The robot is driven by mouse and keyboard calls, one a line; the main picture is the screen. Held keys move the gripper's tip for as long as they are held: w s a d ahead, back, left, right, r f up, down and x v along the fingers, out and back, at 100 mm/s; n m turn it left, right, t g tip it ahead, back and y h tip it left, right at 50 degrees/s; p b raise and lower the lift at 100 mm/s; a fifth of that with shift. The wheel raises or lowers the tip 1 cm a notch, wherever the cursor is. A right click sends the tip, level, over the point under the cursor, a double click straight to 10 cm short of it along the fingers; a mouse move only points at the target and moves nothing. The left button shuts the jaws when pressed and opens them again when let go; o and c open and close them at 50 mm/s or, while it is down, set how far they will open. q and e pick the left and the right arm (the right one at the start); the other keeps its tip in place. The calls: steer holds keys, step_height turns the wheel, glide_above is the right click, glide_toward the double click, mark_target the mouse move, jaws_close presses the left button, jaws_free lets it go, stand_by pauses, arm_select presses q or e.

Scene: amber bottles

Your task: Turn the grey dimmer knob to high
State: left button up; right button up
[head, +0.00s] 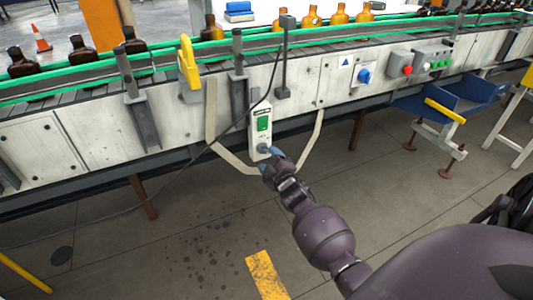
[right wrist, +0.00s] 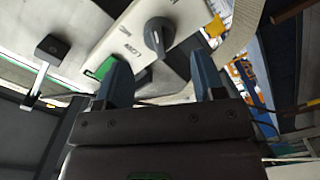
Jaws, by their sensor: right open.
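The grey dimmer knob (head: 264,148) is at the lower end of a white control box (head: 254,139) on the front of the conveyor. I cannot tell which mark the knob points to. My left gripper is out of view.
A green switch (head: 262,124) sits above the knob on the same box. A cable (head: 203,163) crosses the conveyor front. Amber bottles (head: 339,14) stand on the belt. A blue rotary switch (head: 364,76) and a blue tray (head: 455,98) are to the right.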

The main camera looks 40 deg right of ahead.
steer(key=v, duration=0.6)
steer(key=shift+p, duration=0.45)
steer(key=shift+s, duration=0.1)
